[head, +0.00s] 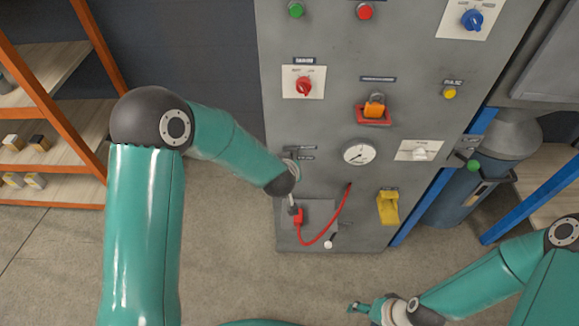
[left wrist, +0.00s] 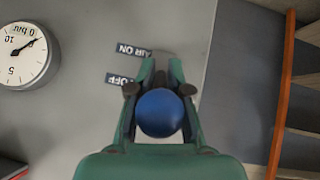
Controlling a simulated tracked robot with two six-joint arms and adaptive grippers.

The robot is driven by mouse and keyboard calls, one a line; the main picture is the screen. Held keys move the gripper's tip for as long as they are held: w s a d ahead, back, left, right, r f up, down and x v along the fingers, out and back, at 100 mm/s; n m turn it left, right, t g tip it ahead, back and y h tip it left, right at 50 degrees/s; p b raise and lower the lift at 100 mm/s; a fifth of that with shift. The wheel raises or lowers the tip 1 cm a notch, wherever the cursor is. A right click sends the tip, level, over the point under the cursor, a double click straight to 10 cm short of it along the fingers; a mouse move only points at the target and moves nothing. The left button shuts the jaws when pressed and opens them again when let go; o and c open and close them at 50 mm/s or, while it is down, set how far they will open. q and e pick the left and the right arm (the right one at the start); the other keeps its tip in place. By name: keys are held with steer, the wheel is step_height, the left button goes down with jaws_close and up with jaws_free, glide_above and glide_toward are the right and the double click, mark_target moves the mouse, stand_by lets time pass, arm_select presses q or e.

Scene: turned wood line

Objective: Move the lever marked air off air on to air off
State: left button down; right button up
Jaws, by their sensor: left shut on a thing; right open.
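The lever's blue ball knob (left wrist: 160,112) shows in the left wrist view between the fingers of my left gripper (left wrist: 161,72), which is shut on it. The lever's arm is hidden behind the knob and fingers. Beside the fingertips are the AIR ON label (left wrist: 132,50) and the OFF label (left wrist: 120,79), both upside down. I cannot tell exactly which label the lever points at. In the head view, my left wrist covers the knob at the panel's left edge. My right gripper (head: 361,308) is open and empty, low in front of the grey panel (head: 340,220).
A pressure gauge (head: 359,153) sits right of the lever. Below hangs a red cable (head: 322,240) with a red plug (head: 297,216). A yellow part (head: 388,207), an orange switch (head: 374,108) and a red knob (head: 304,86) are also on the panel. Shelves (head: 40,150) stand left.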

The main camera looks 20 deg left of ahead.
arm_select(q)
steer(key=shift+w+r, duration=0.35)
steer(key=shift+r, duration=0.1)
steer(key=c, duration=1.3)
jaws_free()
steer(key=shift+s, duration=0.1)
steer(key=shift+o, duration=0.8)
steer(key=shift+s, duration=0.1)
steer(key=shift+f, duration=0.2)
steer(key=v, duration=1.2)
steer(key=shift+f, duration=0.1)
